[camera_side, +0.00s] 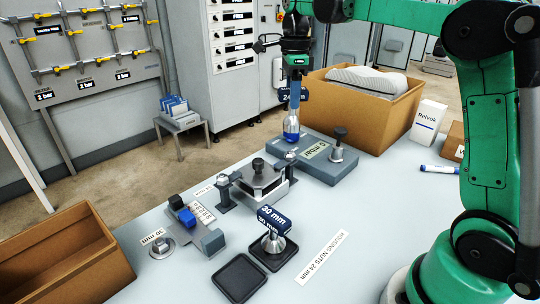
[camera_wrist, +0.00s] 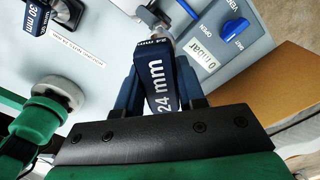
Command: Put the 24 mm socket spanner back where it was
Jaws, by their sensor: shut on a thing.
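My gripper (camera_side: 297,68) is shut on the 24 mm socket spanner (camera_side: 292,96), high above the table. The spanner's dark blue handle, labelled "24 mm", sits between my dark fingers in the wrist view (camera_wrist: 162,85). Its metal end shows beyond the handle there. The 30 mm socket spanner (camera_side: 275,222) stands on a black square tray (camera_side: 283,262), its silver socket downward. A second black square tray (camera_side: 240,279) beside it is empty. A label reading "HOUSING NUTS 24 mm" (camera_side: 322,258) lies to the right of the trays.
A grey block with a "0 mbar" display (camera_side: 317,150) and knob lies below my gripper. A small metal fixture (camera_side: 260,180) stands mid-table. Cardboard boxes stand at back right (camera_side: 375,118) and front left (camera_side: 65,262).

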